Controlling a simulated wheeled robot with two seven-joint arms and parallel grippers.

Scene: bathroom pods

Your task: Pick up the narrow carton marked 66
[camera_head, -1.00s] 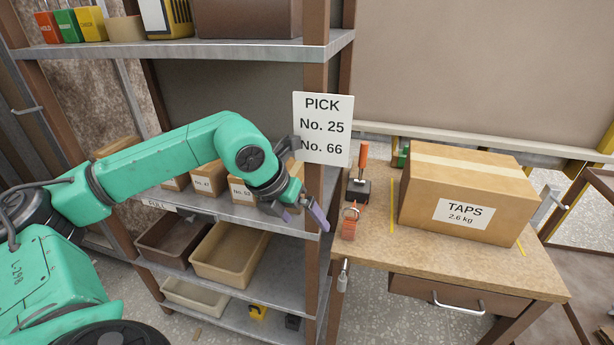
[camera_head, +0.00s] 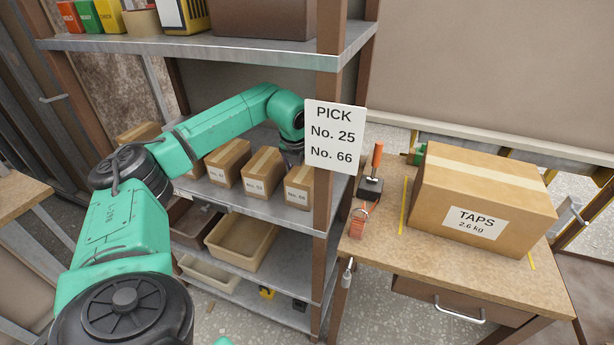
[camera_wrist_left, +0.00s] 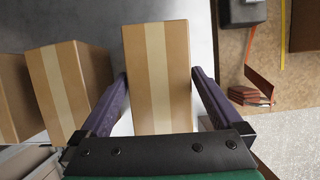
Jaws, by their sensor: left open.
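The narrow carton (camera_head: 299,189) stands at the right end of a row on the middle shelf, by the rack's front post. Its small label seems to read No. 66. In the left wrist view the carton (camera_wrist_left: 158,50) is seen from above, with a pale tape strip along its top. My left gripper (camera_wrist_left: 158,75) is open, with one purple finger on each side of this carton, very close to its sides; I cannot tell whether they touch. In the head view the left gripper (camera_head: 291,156) is above and behind the carton, its fingers mostly hidden. My right gripper is out of view.
Similar cartons (camera_head: 262,172) stand close on the left. A PICK sign (camera_head: 335,134) listing No. 25 and No. 66 hangs on the rack post just right. The upper shelf (camera_head: 230,45) is above the arm. A bench (camera_head: 385,240) with a TAPS box (camera_head: 490,190) is on the right.

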